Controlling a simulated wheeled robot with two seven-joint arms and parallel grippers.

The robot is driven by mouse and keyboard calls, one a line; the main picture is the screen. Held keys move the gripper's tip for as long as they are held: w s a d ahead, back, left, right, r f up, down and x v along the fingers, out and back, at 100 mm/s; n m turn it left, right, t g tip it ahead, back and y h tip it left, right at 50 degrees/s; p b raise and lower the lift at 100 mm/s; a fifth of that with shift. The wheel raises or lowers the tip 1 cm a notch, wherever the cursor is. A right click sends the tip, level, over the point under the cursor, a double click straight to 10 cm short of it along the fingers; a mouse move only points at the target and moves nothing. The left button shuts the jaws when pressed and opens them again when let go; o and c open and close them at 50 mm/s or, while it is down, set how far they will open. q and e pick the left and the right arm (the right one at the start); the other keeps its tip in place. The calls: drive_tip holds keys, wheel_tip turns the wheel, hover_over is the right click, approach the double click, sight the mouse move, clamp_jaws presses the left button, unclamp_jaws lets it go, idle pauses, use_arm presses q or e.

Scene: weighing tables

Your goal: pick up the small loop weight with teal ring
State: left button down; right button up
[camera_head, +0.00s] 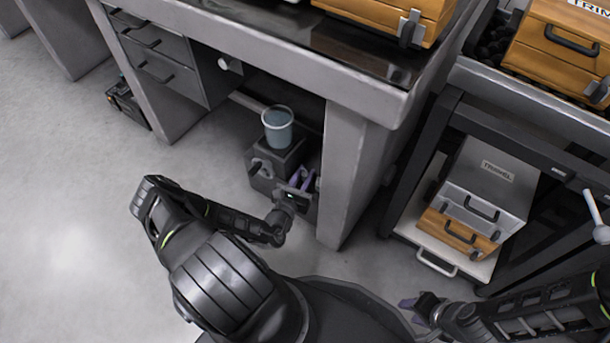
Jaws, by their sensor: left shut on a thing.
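My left gripper (304,179), with purple fingers, is low under the grey table, beside a dark block (262,183) with a loop handle on its front. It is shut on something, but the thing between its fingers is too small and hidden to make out. I cannot pick out a loop weight with a teal ring for certain. A grey-blue bucket (278,129) stands on top of the dark block, just behind and left of the gripper. My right gripper (409,303) is at the bottom, low over the floor; its opening cannot be told.
The table's thick grey leg (350,175) stands close to the right of my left gripper. Drawers (160,65) hang at the left. A dark cart (400,190) at the right holds grey and wooden cases.

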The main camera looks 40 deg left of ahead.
use_arm(q)
drive_tip(key=shift+r, duration=0.1)
idle(0.3)
